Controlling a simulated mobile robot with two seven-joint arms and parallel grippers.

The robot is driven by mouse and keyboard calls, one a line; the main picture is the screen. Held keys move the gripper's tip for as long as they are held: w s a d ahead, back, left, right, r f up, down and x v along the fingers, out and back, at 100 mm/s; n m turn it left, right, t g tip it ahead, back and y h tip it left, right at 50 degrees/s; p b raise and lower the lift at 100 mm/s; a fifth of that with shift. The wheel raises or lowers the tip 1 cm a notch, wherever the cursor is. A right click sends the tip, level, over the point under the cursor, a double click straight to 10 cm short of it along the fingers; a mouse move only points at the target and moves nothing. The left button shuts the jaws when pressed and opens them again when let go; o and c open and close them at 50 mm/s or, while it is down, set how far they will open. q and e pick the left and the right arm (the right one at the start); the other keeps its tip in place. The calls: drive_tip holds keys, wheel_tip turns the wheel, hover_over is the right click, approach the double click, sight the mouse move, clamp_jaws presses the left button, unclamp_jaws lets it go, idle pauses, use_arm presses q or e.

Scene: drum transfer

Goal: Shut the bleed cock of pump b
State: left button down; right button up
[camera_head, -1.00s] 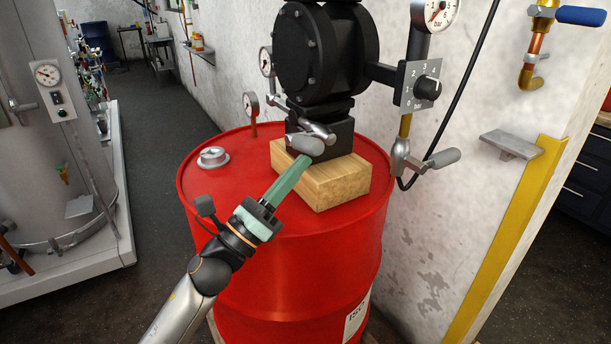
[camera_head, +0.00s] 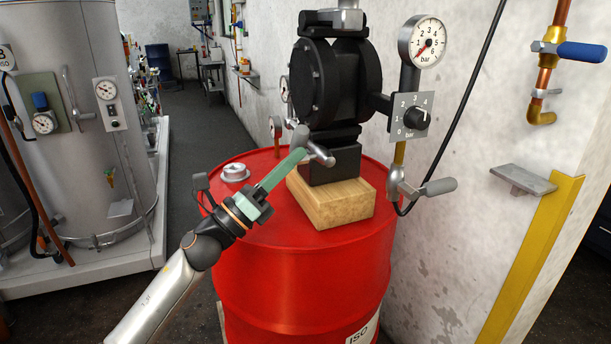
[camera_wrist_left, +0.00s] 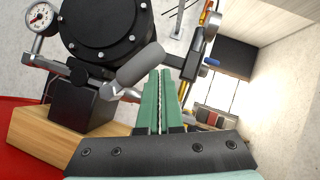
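A black pump (camera_head: 335,82) stands on a wooden block on the red drum (camera_head: 300,265). A small cock with a grey lever (camera_head: 300,138) sits low on its near side; this lever (camera_wrist_left: 138,66) also shows in the left wrist view. No label shows that tells whether this is pump b. My left gripper (camera_head: 302,153) has its green fingers together, with only a thin slit between them. Its fingertips (camera_wrist_left: 159,72) are right beside the lever, seemingly against it; the lever is not between them. My right gripper is out of view.
A second grey lever valve (camera_head: 430,187) hangs below the regulator (camera_head: 410,117) and gauge (camera_head: 428,42) to the right. A cap (camera_head: 234,172) and small gauges stand on the drum behind. The wall with a shelf (camera_head: 522,180) closes off the right; the aisle at left is clear.

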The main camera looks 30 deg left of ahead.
use_arm(q)
drive_tip(key=shift+w+a+r, duration=0.15)
drive_tip(key=shift+a+r, duration=0.05)
drive_tip(key=shift+r, duration=0.45)
drive_tip(key=shift+w+a+r, duration=0.6)
drive_tip(key=shift+a+r, duration=0.2)
drive_tip(key=shift+a, duration=0.05)
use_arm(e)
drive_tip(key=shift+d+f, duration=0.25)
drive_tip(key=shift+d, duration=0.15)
use_arm(q)
drive_tip(key=shift+a+r, duration=0.1)
drive_tip(key=shift+b, duration=0.3)
